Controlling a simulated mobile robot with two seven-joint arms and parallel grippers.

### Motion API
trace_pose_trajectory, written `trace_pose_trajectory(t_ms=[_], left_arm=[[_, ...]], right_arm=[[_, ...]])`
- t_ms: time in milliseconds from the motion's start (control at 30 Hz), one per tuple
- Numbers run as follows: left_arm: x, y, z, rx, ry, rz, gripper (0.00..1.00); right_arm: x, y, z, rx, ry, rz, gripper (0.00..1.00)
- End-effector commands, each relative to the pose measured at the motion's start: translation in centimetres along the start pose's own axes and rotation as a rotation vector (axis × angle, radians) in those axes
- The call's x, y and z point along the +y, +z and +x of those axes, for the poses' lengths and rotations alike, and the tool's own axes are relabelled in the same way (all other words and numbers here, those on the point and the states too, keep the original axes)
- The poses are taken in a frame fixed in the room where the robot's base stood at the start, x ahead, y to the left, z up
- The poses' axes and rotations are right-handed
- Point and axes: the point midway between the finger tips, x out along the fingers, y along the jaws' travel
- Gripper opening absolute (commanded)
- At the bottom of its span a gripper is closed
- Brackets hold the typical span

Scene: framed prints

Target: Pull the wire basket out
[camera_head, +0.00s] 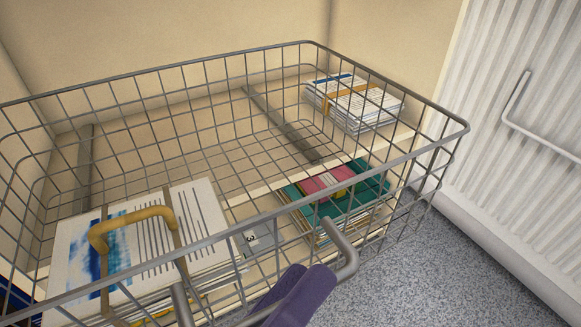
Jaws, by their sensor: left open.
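The grey wire basket (385,172) fills most of the view, its near rim running from lower left to the right. A grey bar handle (346,250) stands out from its near side at the bottom. My left gripper (304,274), with purple fingers, is open at that handle and hides its middle. I cannot tell whether the fingers touch the bar. Inside the basket are a stack of white and blue prints (85,250) at the left, teal and pink prints (325,188) at the right. My right gripper is out of view.
A banded bundle of white papers (352,102) lies at the back right. A tan curved handle (132,216) shows at the left stack. Beige panels (180,30) stand behind the basket. A white ribbed panel with a bar (515,100) stands at right. Speckled grey floor (440,270) is clear at lower right.

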Motion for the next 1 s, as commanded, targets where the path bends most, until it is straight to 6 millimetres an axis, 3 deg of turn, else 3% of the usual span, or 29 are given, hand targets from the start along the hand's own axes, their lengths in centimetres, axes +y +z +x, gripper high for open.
trace_pose_trajectory(t_ms=[267,700,1000], left_arm=[[0.0,0.0,-1.1,-0.003,-0.003,0.001,0.42],[0.0,0.0,-9.0,-0.002,-0.002,0.0,0.42],[0.0,0.0,-10.0,0.001,0.0,0.0,0.42]], right_arm=[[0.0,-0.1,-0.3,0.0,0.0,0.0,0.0],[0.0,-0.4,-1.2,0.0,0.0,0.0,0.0],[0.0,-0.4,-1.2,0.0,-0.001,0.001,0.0]])
